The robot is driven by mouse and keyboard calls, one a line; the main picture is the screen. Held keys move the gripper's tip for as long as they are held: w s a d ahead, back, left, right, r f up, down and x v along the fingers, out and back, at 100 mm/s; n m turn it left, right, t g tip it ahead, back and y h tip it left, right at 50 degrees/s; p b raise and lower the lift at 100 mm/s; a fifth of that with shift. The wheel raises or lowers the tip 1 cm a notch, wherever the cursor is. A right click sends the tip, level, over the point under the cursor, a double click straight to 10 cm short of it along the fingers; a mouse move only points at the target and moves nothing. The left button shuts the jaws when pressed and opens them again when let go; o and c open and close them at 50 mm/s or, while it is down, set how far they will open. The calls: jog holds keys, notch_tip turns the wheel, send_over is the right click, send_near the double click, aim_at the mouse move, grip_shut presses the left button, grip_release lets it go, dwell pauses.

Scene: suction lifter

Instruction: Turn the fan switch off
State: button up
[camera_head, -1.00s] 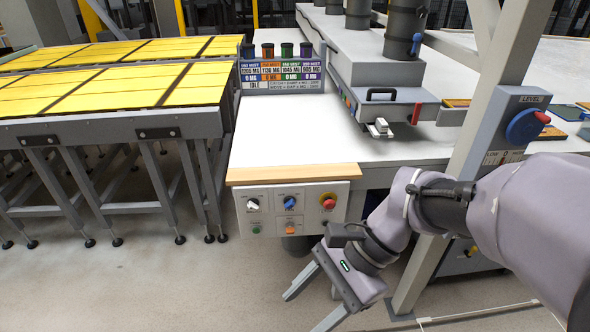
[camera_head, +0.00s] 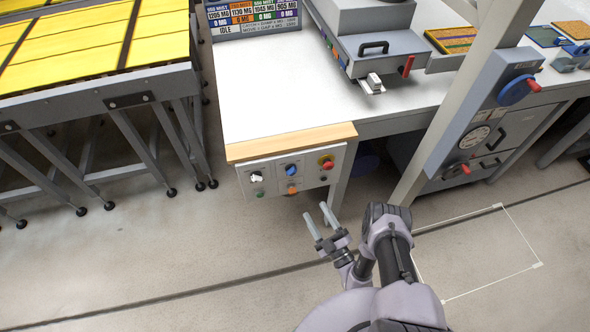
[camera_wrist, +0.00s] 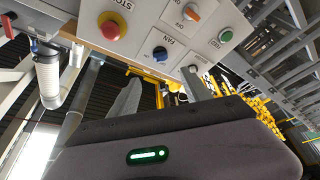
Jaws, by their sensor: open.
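The control panel (camera_head: 305,180) hangs under the wooden edge of the white table. Its blue fan knob (camera_head: 291,170) is at the top middle. In the wrist view, the blue knob (camera_wrist: 160,54) sits beside the label FAN; its exact setting is too small to tell. My gripper (camera_head: 317,213) is open and empty, below and in front of the panel, apart from it. In the wrist view, my gripper's two fingers (camera_wrist: 163,82) point toward the panel, with the blue knob just above the gap between them.
On the panel are a red stop button (camera_head: 327,162), an orange knob (camera_head: 292,189), a white knob (camera_head: 256,177) and a green button (camera_wrist: 226,35). A grey post (camera_head: 445,135) stands to the right. Yellow-topped conveyors (camera_head: 90,45) stand at left. Floor before the panel is clear.

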jog(key=b, duration=0.9)
send_near(293, 174)
jog(key=w+f, duration=0.1)
jog(key=w, duration=0.1)
jog(key=b+x, duration=0.1)
jog(key=x, duration=0.1)
jog(key=b+x, duration=0.2)
jog(key=x, duration=0.1)
jog(key=r+b+x, duration=0.1)
jog(key=x, duration=0.1)
jog(key=shift+s+a+r+b, duration=0.1)
jog(key=shift+s+a+b, duration=0.15)
jog(key=shift+a+b, duration=0.15)
jog(key=shift+c, duration=0.5)
grip_shut()
